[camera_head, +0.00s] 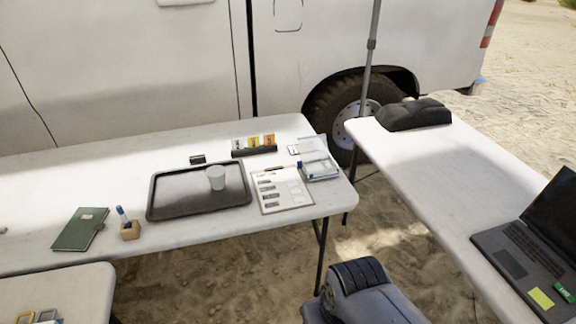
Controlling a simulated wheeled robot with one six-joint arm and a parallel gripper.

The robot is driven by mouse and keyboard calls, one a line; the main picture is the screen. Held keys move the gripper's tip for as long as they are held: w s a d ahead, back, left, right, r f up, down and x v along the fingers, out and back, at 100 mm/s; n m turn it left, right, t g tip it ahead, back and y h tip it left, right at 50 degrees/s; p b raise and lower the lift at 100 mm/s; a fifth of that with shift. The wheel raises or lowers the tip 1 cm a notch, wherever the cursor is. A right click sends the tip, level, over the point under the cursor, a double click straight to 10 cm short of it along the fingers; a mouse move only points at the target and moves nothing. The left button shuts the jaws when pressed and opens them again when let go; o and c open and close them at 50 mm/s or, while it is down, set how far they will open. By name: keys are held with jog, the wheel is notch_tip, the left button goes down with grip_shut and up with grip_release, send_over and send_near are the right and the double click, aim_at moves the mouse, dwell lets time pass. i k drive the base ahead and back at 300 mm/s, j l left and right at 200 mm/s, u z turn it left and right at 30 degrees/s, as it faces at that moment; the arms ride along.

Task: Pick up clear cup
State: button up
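The clear cup (216,178) stands upright on a dark tray (180,207), towards the tray's right back part. The tray lies on the long white table (60,180) in front of the white vehicle. Nothing is touching the cup except the tray under it. A grey rounded part of my own arm shows at the bottom centre right, but my gripper's fingers are not in the picture.
A clipboard (281,188) and clear boxes (318,166) lie right of the tray. A green notebook (80,229) and a small wooden pen holder (130,230) are to its left. A holder with coloured cards (254,148) stands behind. The right table (420,180) bears a laptop (530,250).

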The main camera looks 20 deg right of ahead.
aim_at(215, 174)
jog(key=i+u, duration=0.2)
jog(key=i, duration=0.2)
jog(key=i+l+u, duration=0.2)
jog(key=i, duration=0.2)
jog(key=i+l+u, duration=0.25)
jog(key=i, duration=0.15)
jog(key=j, duration=0.1)
